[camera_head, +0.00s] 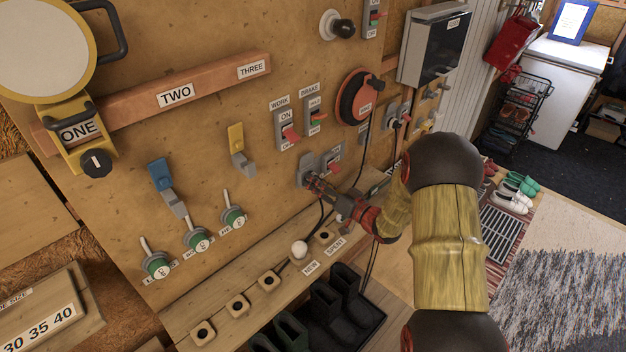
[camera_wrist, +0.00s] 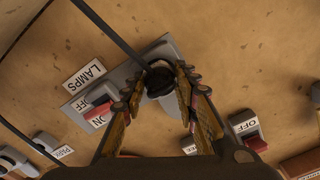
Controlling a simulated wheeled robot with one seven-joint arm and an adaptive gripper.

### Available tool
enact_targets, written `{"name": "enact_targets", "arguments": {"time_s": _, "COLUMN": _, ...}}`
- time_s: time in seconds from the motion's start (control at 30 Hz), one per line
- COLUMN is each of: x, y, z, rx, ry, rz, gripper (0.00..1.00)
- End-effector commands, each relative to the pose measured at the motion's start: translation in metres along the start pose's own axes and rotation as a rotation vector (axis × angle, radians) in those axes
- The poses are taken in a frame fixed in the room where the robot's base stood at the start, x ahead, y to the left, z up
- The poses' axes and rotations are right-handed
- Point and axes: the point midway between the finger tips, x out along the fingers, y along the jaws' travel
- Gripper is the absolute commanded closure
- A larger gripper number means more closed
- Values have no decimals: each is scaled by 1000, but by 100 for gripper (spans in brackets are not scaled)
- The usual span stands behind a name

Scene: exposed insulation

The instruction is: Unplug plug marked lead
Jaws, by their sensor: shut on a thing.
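In the wrist view a black plug (camera_wrist: 160,84) sits at a grey socket plate (camera_wrist: 150,58), with a dark cable (camera_wrist: 112,32) running close by to the upper left. My gripper (camera_wrist: 163,76) has one finger on each side of the plug and is shut on it. In the head view my gripper (camera_head: 313,182) is at the lower grey socket and switch plate (camera_head: 331,158), and hides most of the plug. A label reading LAMPS (camera_wrist: 85,75) is beside the plate's red ON/OFF switch (camera_wrist: 99,113). I cannot read a lead marking on the plug.
An orange-red round reel (camera_head: 354,98) hangs above, with a dark cable running down near my gripper. WORK and BRAKE switches (camera_head: 287,130) are up left.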

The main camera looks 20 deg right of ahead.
Motion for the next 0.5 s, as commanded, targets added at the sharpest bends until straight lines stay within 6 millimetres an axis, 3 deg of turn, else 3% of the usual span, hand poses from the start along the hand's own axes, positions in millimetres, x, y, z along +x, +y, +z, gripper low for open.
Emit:
{"name": "enact_targets", "arguments": {"time_s": 0.4, "x": 0, "y": 0, "z": 0, "rx": 0, "ry": 0, "rz": 1, "gripper": 100}}
{"name": "enact_targets", "arguments": {"time_s": 0.5, "x": 0, "y": 0, "z": 0, "rx": 0, "ry": 0, "rz": 1, "gripper": 100}}
